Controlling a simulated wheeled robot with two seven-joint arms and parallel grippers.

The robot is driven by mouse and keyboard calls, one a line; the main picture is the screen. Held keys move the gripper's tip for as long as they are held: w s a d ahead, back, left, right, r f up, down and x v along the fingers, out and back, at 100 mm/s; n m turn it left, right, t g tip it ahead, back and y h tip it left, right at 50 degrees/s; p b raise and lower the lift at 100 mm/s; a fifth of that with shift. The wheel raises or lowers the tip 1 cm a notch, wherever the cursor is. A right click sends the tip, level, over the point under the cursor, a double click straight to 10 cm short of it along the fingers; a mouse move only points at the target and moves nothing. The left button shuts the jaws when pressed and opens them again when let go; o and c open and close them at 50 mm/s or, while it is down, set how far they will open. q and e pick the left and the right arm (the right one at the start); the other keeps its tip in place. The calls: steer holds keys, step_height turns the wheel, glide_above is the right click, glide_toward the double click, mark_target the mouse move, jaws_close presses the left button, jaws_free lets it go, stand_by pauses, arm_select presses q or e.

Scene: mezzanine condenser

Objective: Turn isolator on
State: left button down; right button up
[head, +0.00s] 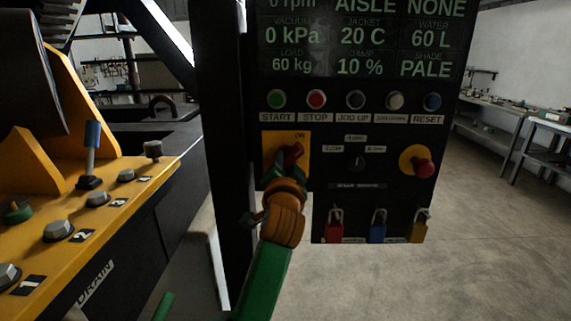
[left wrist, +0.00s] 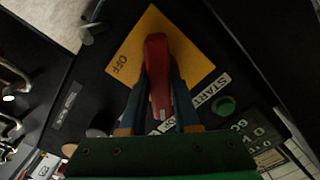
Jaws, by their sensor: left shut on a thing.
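The isolator is a red rotary handle (head: 293,153) on a yellow plate (head: 271,143) at the left of the black control panel. An ON label shows at the plate's top, and the handle leans up and to the right, close below it. In the left wrist view the red handle (left wrist: 156,60) crosses the yellow plate (left wrist: 190,62), with an OFF label at the plate's side. My left gripper (head: 285,172) is shut on the handle, one finger on each side of it. The gripper hides the plate's lower part in the head view. My right gripper is not in view.
A row of push buttons (head: 316,99) runs just above the isolator. A selector knob (head: 355,160) and a red emergency button (head: 423,167) sit to its right. Padlocks (head: 378,226) hang below. A yellow machine console (head: 80,200) stands at the left. Open floor lies right of the panel.

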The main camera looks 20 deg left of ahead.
mark_target(286, 165)
arm_select(q)
steer(key=c, duration=0.9)
jaws_free()
steer(key=shift+r, duration=0.15)
steer(key=shift+o, duration=1.3)
steer(key=b+v, duration=0.3)
steer(key=v, duration=0.4)
